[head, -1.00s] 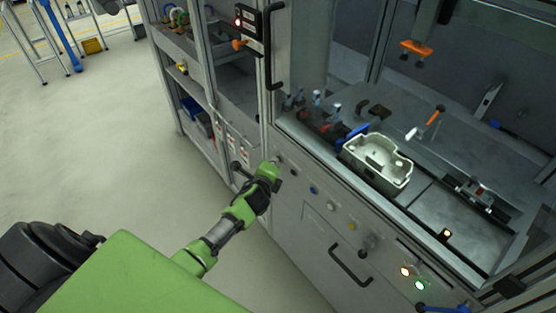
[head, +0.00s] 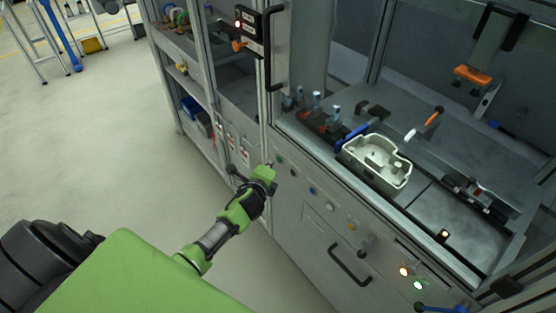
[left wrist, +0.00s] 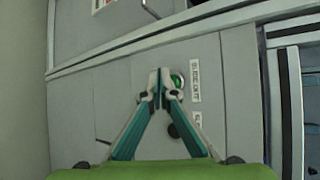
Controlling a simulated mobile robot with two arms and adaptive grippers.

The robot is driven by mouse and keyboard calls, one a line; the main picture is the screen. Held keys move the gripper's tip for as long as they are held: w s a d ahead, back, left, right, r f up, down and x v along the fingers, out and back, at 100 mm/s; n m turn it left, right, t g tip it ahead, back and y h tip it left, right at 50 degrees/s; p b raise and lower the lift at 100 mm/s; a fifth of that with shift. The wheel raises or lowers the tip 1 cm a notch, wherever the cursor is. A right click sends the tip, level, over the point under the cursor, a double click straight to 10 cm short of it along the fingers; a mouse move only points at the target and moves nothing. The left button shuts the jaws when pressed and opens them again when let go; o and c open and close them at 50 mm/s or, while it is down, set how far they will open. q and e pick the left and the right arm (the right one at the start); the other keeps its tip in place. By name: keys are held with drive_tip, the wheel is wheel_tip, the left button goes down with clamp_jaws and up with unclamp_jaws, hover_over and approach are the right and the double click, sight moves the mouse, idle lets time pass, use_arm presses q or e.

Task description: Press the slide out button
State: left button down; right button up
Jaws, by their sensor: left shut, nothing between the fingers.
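The control panel (head: 318,222) on the machine's front carries a row of small buttons. In the left wrist view a green button (left wrist: 178,82) sits beside a white label (left wrist: 195,81), whose small lettering I cannot read surely. My left gripper (head: 271,167) is at the upper left end of the row. In the left wrist view its fingertips (left wrist: 160,74) are together and empty, just left of the green button and partly overlapping its edge. I cannot tell whether they touch the panel. A black button (left wrist: 173,130) lies below. My right gripper is not seen.
Above the panel, a pale tray-like housing (head: 352,153) stands on the machine's deck. An orange-ended tool (head: 472,76) hangs inside. A black door handle (head: 349,266) sticks out below the buttons. Open floor (head: 90,150) lies to the left.

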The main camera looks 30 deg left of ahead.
use_arm(q)
drive_tip(key=s, duration=0.1)
drive_tip(key=s+a+p, duration=0.1)
drive_tip(key=s, duration=0.1)
drive_tip(key=s+a, duration=0.1)
drive_tip(key=shift+s+p, duration=0.3)
drive_tip(key=shift+p, duration=0.1)
idle(0.5)
drive_tip(key=s+d+f+n+g+h, duration=0.1)
drive_tip(key=s+d+f+n+g, duration=0.25)
drive_tip(key=s+f, duration=0.85)
drive_tip(key=s+d+f+n+g+h, duration=0.1)
drive_tip(key=s+d+f+n+g, duration=0.3)
drive_tip(key=s+f, duration=0.9)
drive_tip(key=s+d+f+n+g, duration=0.1)
drive_tip(key=s+f, duration=0.3)
drive_tip(key=s, duration=0.4)
drive_tip(key=s+d+f+n+g+h, duration=0.1)
drive_tip(key=s+d+f+n, duration=0.2)
drive_tip(key=s, duration=0.6)
drive_tip(key=s+d+f+n+g, duration=0.2)
drive_tip(key=s+d+f+n, duration=0.1)
drive_tip(key=s, duration=0.5)
wheel_tip(320, 180, down, 2)
drive_tip(key=shift+s+f+n+h, duration=0.1)
drive_tip(key=shift+s+n+h, duration=0.1)
drive_tip(key=shift+n+h, duration=0.35)
